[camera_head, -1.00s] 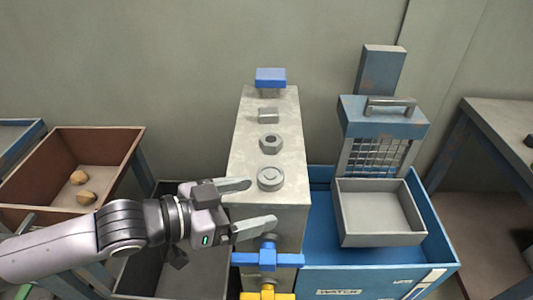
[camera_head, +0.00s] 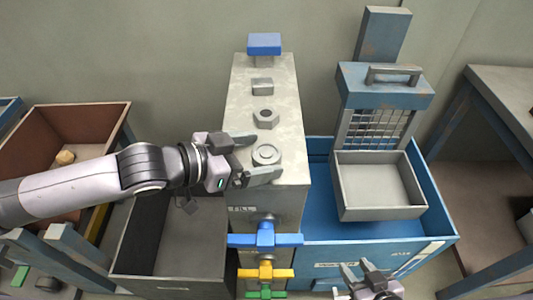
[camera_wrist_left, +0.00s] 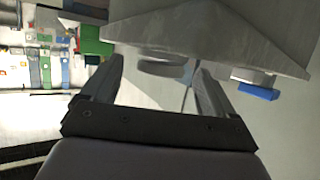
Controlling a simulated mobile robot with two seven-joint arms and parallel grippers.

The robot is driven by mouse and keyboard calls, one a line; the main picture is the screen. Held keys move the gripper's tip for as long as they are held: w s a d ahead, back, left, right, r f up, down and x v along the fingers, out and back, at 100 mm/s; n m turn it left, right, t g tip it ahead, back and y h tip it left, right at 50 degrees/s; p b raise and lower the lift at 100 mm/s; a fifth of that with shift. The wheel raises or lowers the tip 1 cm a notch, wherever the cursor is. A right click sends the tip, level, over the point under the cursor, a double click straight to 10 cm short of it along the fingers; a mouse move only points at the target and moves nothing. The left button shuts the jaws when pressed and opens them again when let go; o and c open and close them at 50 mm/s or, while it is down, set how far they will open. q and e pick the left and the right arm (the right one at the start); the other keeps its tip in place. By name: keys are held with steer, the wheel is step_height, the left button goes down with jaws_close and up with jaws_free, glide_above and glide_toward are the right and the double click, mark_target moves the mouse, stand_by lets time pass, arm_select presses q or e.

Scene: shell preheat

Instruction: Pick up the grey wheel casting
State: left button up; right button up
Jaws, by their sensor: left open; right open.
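The grey wheel casting (camera_head: 267,152) is a round ringed piece lying flat on top of the tall grey block (camera_head: 283,95). My left gripper (camera_head: 262,158) is open, with one finger on the far side of the wheel and one on the near side. In the left wrist view the wheel (camera_wrist_left: 163,66) shows between the open fingers (camera_wrist_left: 160,75), beside the block's top face; I cannot tell whether they touch it. My right gripper (camera_head: 368,280) is open and empty at the bottom edge of the head view, over the blue bin's front.
A hex nut (camera_head: 265,118), a small grey block (camera_head: 262,87) and a blue-topped piece (camera_head: 264,44) stand behind the wheel. Blue (camera_head: 265,239) and yellow (camera_head: 264,273) valve handles jut from the block's front. A grey tray (camera_head: 382,213) stands right, at the blue bin (camera_head: 440,215).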

arm_select(q)
steer(key=shift+w+d+f, duration=0.25)
steer(key=shift+w+d, duration=0.05)
steer(key=shift+d, duration=0.2)
steer(key=c, duration=1.2)
steer(key=shift+r, duration=0.1)
